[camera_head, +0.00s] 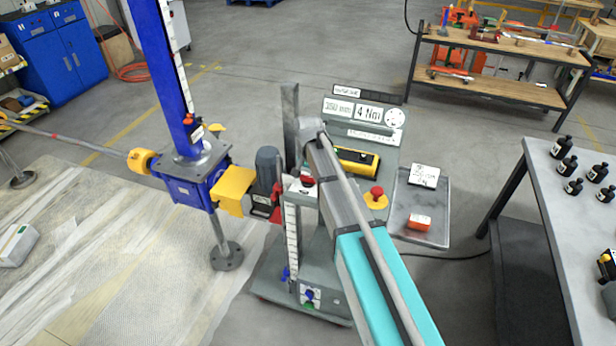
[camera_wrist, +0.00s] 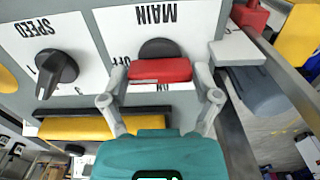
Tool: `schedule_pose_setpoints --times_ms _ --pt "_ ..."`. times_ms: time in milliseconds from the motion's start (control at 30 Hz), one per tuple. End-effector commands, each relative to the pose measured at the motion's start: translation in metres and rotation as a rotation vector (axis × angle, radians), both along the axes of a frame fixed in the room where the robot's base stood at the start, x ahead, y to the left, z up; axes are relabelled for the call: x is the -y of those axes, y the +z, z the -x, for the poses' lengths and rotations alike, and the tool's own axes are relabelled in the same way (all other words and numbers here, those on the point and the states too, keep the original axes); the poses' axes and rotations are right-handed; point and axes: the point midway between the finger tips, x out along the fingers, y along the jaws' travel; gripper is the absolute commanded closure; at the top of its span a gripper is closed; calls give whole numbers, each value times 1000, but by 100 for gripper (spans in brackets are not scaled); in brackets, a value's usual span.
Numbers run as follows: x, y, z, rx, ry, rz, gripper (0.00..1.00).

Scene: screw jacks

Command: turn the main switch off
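The main switch (camera_wrist: 160,70) has a red handle in front of a dark round base, on a white plate lettered MAIN. The plate appears upside down in the wrist view. Part of an OFF label shows left of the handle, and small lettering below it is mostly hidden. My gripper (camera_wrist: 161,74) has one grey finger on each side of the red handle. The fingers are spread about as wide as the handle; I cannot tell whether they touch it. In the head view my arm largely hides the switch and the gripper.
A black SPEED knob (camera_wrist: 57,70) sits left of the switch. A yellow-and-black box (camera_head: 356,160) and a red stop button (camera_head: 376,195) are near my arm. A blue screw jack (camera_head: 190,185) stands left. A grey table with black bottles (camera_head: 565,147) is right.

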Motion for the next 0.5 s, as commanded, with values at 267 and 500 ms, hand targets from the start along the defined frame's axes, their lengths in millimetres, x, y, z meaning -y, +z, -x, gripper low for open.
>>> schedule_pose_setpoints --times_ms 267,500 --pt "0 0 0 0 0 0 0" --pt "0 0 0 0 1 0 0"
